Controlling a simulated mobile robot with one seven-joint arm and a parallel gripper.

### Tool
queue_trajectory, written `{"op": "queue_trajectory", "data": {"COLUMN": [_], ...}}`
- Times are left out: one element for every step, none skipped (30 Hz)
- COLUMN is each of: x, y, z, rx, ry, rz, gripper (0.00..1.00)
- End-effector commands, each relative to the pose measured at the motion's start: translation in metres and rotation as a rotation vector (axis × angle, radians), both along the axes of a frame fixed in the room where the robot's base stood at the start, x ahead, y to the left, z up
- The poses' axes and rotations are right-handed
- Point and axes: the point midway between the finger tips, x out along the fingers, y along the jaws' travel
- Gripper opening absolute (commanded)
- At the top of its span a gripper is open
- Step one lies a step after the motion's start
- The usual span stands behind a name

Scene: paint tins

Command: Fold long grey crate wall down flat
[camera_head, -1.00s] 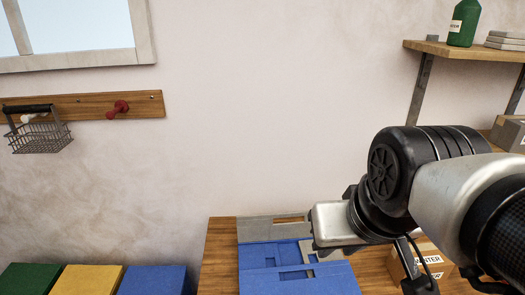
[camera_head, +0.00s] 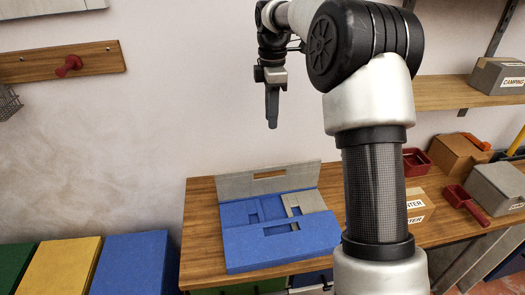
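The long grey crate wall (camera_head: 235,182) stands up at the back edge of the crate, with a handle slot near its top. The blue crate (camera_head: 240,265) sits on the wooden bench. Its blue front wall looks folded down, and other blue and grey panels (camera_head: 306,201) lie low inside. My gripper (camera_head: 272,122) hangs in the air above and behind the crate, pointing down, clear of the grey wall. I see its fingers edge-on, so I cannot tell whether they are apart. Nothing shows held in it.
My arm rises at the right of the crate and covers part of the bench. Labelled boxes (camera_head: 494,187) and red trays (camera_head: 466,203) stand on the right. Green, yellow and blue bins (camera_head: 132,265) stand at lower left. Bare bench (camera_head: 199,222) shows left of the crate.

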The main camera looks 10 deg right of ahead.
Motion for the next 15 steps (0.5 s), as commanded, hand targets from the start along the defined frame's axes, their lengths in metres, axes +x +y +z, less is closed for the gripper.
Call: {"op": "queue_trajectory", "data": {"x": [0.005,0.006,0.007,0.008,0.008,0.008,0.008,0.008,0.008,0.008,0.007,0.007,0.007,0.007,0.007], "y": [-0.001,-0.001,-0.002,-0.002,-0.002,-0.002,-0.002,-0.002,-0.002,-0.002,-0.002,-0.002,-0.002,-0.001,-0.001], "z": [-0.006,-0.008,-0.011,-0.013,-0.015,-0.018,-0.021,-0.026,-0.032,-0.038,-0.044,-0.052,-0.059,-0.066,-0.074], "rx": [0.004,0.004,0.005,0.006,0.006,0.006,0.006,0.006,0.006,0.006,0.006,0.006,0.006,0.006,0.006], "ry": [0.007,0.01,0.013,0.014,0.015,0.015,0.015,0.016,0.017,0.017,0.018,0.018,0.018,0.018,0.018], "rz": [0.02,0.031,0.039,0.044,0.047,0.048,0.048,0.048,0.047,0.047,0.047,0.047,0.046,0.046,0.046], "gripper": [0.25,0.25,0.25,0.25,0.25,0.25,0.25,0.25,0.25,0.25,0.25,0.25,0.25,0.25,0.25]}}
